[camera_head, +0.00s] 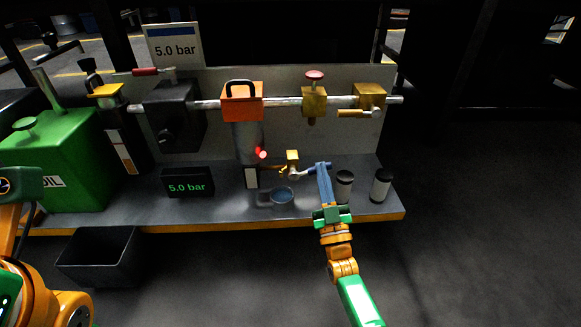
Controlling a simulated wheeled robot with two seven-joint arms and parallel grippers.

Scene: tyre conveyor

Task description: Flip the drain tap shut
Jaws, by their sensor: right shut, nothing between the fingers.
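The drain tap (292,157) is a small brass piece low on the orange-topped filter unit (243,103), above the bench. A thin brass stem runs left from it toward the filter's bowl, and a pale lever-like part shows just below it. I cannot tell the lever's exact angle. My right gripper (322,167) has blue fingers and is shut and empty. Its tips are just right of the tap, close to the pale part; I cannot tell whether they touch.
A blue-filled cup (283,195) stands on the bench (230,211) below the tap. Two dark-topped canisters (343,185) (381,186) stand right of my gripper. A 5.0 bar display (188,183), green oil tank (65,160) and dark bin (97,256) are at left.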

